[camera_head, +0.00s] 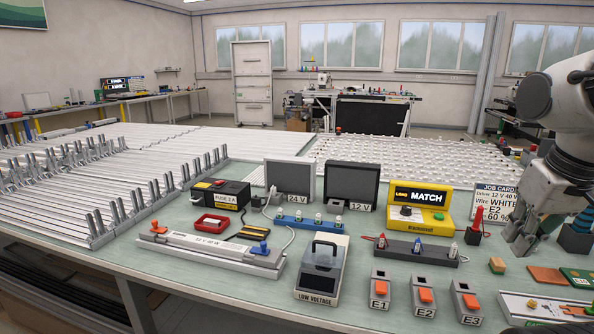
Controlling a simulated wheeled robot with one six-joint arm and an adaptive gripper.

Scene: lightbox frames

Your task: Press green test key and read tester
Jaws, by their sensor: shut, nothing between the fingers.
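The yellow tester (447,196) stands on the bench right of centre. Its black panel (420,195) carries the words "LOAD MATCH"; I cannot tell whether this is a label or a reading. A small green key (438,216) is on the tester's front right, and a dark knob (405,211) is on its left. My gripper (521,243) hangs at the right, pointing down, shut and empty. It is right of the tester and apart from the green key, beside the job card (494,201), which reads "Driver 12 V 40 W, Wire WHITE, E2, 60 %".
A red-topped post (477,217) stands between the tester and my gripper. A dark connector strip (421,249) lies in front of the tester. Orange switches E1 (380,289), E2 (424,296) and E3 (467,302) are nearer. Monitors labelled 24 V (289,181) and 12 V (350,184) stand left.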

